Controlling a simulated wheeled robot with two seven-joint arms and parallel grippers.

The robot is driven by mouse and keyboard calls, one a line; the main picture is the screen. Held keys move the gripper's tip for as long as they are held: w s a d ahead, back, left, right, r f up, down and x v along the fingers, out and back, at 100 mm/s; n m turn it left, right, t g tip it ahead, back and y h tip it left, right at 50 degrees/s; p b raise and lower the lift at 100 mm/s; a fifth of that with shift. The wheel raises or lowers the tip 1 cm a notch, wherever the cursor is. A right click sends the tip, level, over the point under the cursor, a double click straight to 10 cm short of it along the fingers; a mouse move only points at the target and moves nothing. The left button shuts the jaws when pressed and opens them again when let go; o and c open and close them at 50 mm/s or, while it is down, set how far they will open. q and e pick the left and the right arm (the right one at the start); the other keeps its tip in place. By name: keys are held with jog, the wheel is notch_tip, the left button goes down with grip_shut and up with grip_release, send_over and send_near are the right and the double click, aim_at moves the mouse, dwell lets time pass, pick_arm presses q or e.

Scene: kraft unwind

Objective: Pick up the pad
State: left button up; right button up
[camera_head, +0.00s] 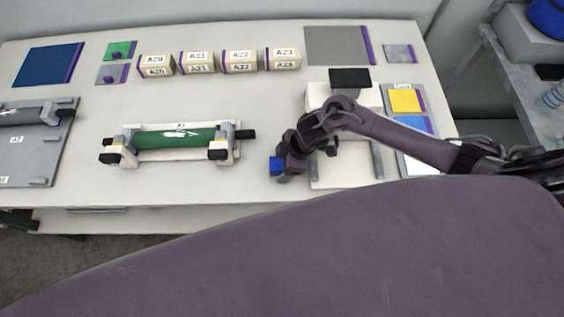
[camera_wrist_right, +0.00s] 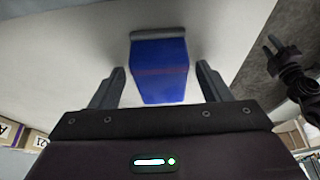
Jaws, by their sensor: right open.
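The pad appears to be a small blue block with a grey strip along one edge. In the head view the pad (camera_head: 276,166) is at the tip of my right gripper (camera_head: 284,160), right of the green roller. In the right wrist view the pad (camera_wrist_right: 160,78) lies between the two fingers of my right gripper (camera_wrist_right: 161,82), with a gap on both sides. The gripper is open, and neither finger seems to touch the pad. A dark jointed part (camera_wrist_right: 292,72) at the right of the wrist view may be my left gripper; its jaws are unclear.
A green roller (camera_head: 180,138) on a white stand is left of the gripper. Several labelled boxes (camera_head: 240,61) stand in a row behind. A grey panel (camera_head: 330,45) and a card board with yellow (camera_head: 405,100) are to the right. The table front (camera_head: 225,190) is clear.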

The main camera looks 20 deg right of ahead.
jog(key=shift+s, duration=0.1)
jog(key=c, duration=1.1)
jog(key=shift+r, duration=0.15)
notch_tip(320, 180, up, 20)
jog(key=shift+p, duration=0.35)
